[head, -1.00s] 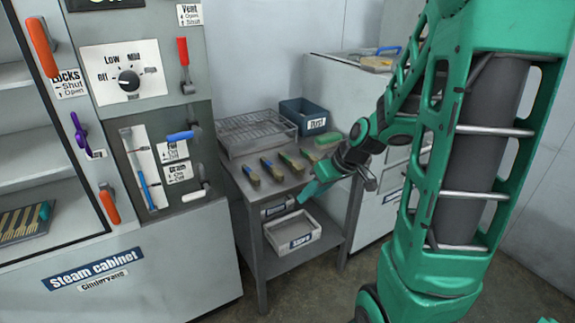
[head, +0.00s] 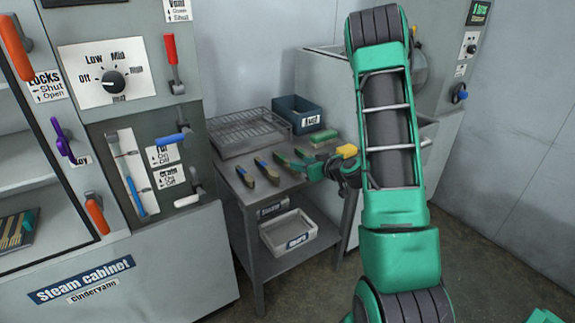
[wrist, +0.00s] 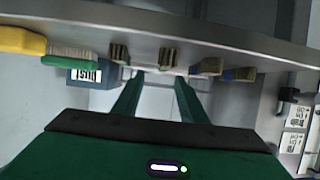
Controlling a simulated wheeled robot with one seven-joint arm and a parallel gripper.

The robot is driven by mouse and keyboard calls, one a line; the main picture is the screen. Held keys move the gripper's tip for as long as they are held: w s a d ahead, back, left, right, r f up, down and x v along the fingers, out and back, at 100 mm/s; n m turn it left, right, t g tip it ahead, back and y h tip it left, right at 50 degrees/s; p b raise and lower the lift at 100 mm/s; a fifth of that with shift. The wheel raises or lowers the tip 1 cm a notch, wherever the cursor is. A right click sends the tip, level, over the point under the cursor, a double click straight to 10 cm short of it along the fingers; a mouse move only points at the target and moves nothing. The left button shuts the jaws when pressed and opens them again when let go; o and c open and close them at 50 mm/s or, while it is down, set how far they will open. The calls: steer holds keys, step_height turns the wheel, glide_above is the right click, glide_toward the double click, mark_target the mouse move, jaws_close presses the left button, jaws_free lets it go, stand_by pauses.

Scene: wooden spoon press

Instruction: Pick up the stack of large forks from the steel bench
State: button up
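Several small wooden-ended utensil stacks lie in a row on the steel bench (head: 225,162). Two with blue parts (head: 267,171) (head: 245,177) are clear in the head view; the others are partly covered by my gripper (head: 297,163). I cannot tell by shape which stack is the large forks. In the wrist view two taller brown stacks (wrist: 168,57) (wrist: 118,53) stick out over the bench edge (wrist: 225,40). My gripper (wrist: 158,82) is open, its two green fingers apart and pointing at the edge, with one brown stack roughly between the tips. Contact cannot be judged.
A wire rack (head: 250,131) and a blue dust bin (head: 297,113) stand at the back of the bench. A green brush (head: 323,137) and a yellow item (head: 346,151) lie to the right. A white bin (head: 287,232) sits on the lower shelf. The steam cabinet (head: 110,265) is at left.

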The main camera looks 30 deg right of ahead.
mark_target(287, 161)
steer(key=x, duration=0.4)
steer(key=shift+w+a, duration=0.3)
steer(key=shift+a, duration=0.15)
steer(key=x, duration=0.5)
jaws_close()
steer(key=shift+s, duration=0.1)
